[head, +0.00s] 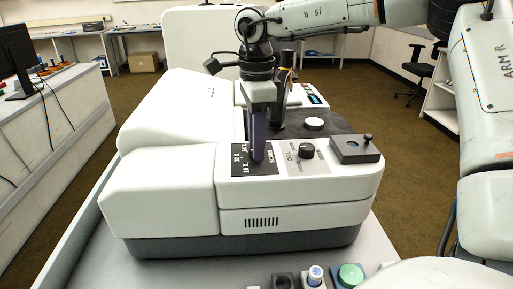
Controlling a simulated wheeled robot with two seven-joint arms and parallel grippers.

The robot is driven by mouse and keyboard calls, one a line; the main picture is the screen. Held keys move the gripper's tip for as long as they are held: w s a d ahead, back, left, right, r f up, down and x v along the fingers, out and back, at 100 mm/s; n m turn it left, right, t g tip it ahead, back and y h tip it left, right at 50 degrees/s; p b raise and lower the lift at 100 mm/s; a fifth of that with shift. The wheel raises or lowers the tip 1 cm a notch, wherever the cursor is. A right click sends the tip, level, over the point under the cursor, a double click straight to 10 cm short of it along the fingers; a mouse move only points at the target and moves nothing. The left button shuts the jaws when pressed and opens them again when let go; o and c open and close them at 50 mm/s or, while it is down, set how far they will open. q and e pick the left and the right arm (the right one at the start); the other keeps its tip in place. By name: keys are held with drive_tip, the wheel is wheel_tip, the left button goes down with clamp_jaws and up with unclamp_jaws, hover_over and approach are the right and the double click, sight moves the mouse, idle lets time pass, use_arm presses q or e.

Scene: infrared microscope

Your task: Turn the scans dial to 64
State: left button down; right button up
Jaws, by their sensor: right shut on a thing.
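The infrared microscope (165,195) is a large white and grey instrument on the bench. On its front deck is a black scans panel (240,167) with white markings that look like 16, 32, 64 and the word SCANS. My right gripper (258,158) points down onto this panel, its dark fingers shut on the scans dial. The fingers hide the dial, so its pointer and setting cannot be read. My left gripper is not in view.
Right of the scans panel is a grey panel with a black knob (307,151), then a dark plate holder (354,149). A white disc (314,124) lies behind. A green-capped item (350,275) and small containers stand at the bench front (190,272).

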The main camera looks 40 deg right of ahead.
drive_tip(key=m+b, duration=0.1)
drive_tip(key=m, duration=0.3)
drive_tip(key=shift+m+b, duration=0.35)
drive_tip(key=shift+m, duration=0.05)
drive_tip(key=m+b, duration=0.1)
drive_tip(key=m, duration=0.2)
drive_tip(key=shift+m, duration=0.3)
drive_tip(key=m+b, duration=0.1)
drive_tip(key=m, duration=0.2)
drive_tip(key=shift+m, duration=0.3)
drive_tip(key=m, duration=0.2)
drive_tip(key=shift+m, duration=0.3)
drive_tip(key=shift+m+b, duration=0.3)
drive_tip(key=shift+m, duration=1.7)
drive_tip(key=o, duration=1.1)
drive_tip(key=shift+c, duration=0.2)
